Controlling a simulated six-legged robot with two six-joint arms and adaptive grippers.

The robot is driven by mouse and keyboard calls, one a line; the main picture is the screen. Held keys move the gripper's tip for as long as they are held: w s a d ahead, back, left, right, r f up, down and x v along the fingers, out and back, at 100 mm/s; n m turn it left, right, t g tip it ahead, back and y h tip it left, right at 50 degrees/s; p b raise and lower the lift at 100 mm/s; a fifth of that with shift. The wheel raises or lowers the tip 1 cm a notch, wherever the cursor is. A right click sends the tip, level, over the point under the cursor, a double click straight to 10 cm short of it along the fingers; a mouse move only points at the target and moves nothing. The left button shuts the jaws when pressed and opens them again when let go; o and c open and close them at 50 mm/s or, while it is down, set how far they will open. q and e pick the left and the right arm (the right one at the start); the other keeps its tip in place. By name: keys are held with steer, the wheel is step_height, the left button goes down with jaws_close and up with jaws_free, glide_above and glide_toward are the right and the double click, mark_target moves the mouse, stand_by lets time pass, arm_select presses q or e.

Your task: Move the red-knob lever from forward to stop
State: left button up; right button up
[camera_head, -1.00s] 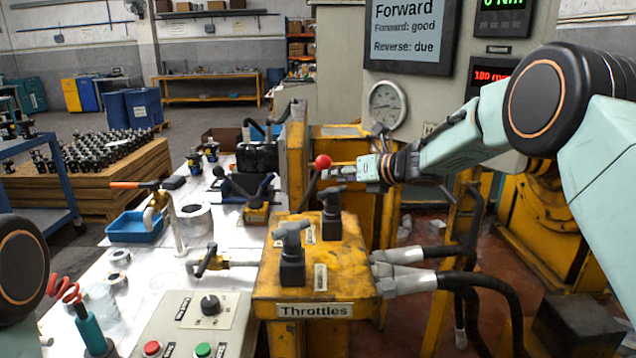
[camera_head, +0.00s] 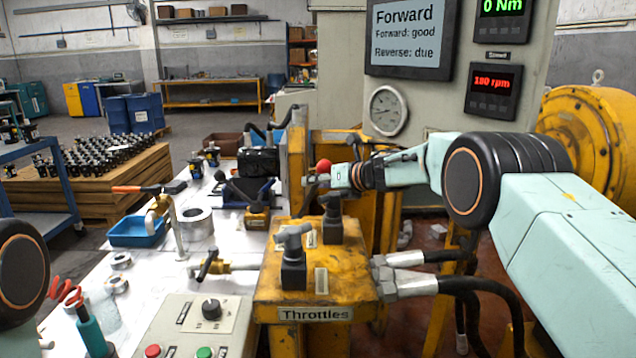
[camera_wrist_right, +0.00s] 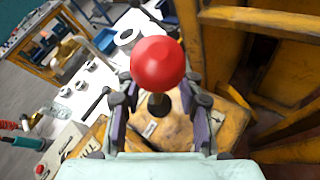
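The red knob (camera_head: 323,166) tops a dark lever on the yellow throttle block (camera_head: 345,268). My right gripper (camera_head: 318,180) reaches in from the right and overlaps the lever just below the knob. In the right wrist view the knob (camera_wrist_right: 158,63) sits between the two spread fingertips (camera_wrist_right: 160,92), with gaps visible beside the dark shaft. The fingers look open around the lever, not clamped. The lever's lower shaft is partly hidden in the head view, and its position labels are unreadable. My left gripper is out of view.
A yellow post (camera_head: 298,165) rises behind. A control box (camera_head: 190,325) with red and green buttons is at front left. The screen (camera_head: 408,38) reads Forward: good, Reverse: due.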

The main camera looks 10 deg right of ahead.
steer(key=shift+w+a, duration=0.15)
steer(key=shift+a, duration=0.05)
steer(key=shift+s+r, duration=0.1)
steer(key=shift+s, duration=0.1)
steer(key=shift+d, duration=0.1)
steer(key=shift+c, duration=0.7)
steer(key=shift+w, duration=0.15)
jaws_close()
